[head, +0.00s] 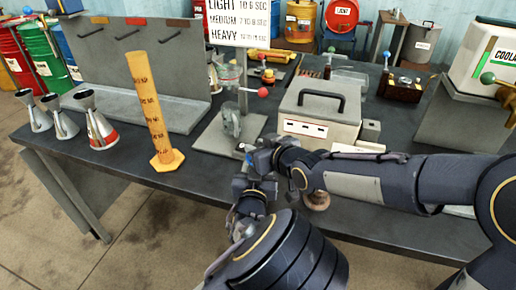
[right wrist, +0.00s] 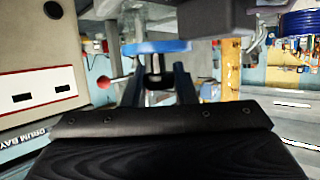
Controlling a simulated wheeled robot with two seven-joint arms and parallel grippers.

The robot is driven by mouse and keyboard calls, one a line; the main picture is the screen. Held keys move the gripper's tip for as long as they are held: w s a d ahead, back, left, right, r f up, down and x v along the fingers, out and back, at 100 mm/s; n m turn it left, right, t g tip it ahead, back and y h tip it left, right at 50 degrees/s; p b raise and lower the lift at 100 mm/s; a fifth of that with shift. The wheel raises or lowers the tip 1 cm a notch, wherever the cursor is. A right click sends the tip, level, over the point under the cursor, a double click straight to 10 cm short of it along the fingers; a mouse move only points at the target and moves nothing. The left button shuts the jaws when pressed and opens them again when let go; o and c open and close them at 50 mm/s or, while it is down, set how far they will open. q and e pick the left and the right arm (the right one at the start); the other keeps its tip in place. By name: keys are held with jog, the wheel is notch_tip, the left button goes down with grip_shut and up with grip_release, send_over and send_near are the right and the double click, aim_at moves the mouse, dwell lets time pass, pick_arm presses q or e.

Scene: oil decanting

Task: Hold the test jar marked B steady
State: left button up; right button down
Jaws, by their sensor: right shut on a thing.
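My right gripper (head: 250,153) is in the middle of the head view, low over the front of the bench. In the right wrist view its two fingers (right wrist: 158,85) are closed in on a small, partly hidden thing, which I take to be the test jar. No letter B is readable on it. A blue disc (right wrist: 157,47) shows just above the fingers. A clear glass vessel (head: 231,122) stands on a grey stand plate just behind the gripper. My left arm comes up from the bottom; its gripper end (head: 247,188) is crowded below the right one, its jaws unclear.
A yellow graduated cylinder (head: 150,105) stands upright at left. Several metal funnels (head: 99,128) stand farther left. A grey box with a black handle (head: 318,122) is close on the right; it also fills the left of the right wrist view (right wrist: 35,70). A red-knobbed lever (head: 262,92) is behind.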

notch_tip(320, 180, up, 4)
jog(key=shift+f, duration=0.2)
pick_arm(q)
jog(key=o, duration=1.4)
jog(key=shift+o, duration=0.2)
jog(key=shift+s, duration=0.1)
jog(key=s+a+b, duration=0.1)
jog(key=s+b, duration=0.1)
jog(key=s, duration=0.9)
jog(key=shift+s+a, duration=0.2)
jog(key=shift+s, duration=0.2)
pick_arm(e)
jog(key=shift+f, duration=0.95)
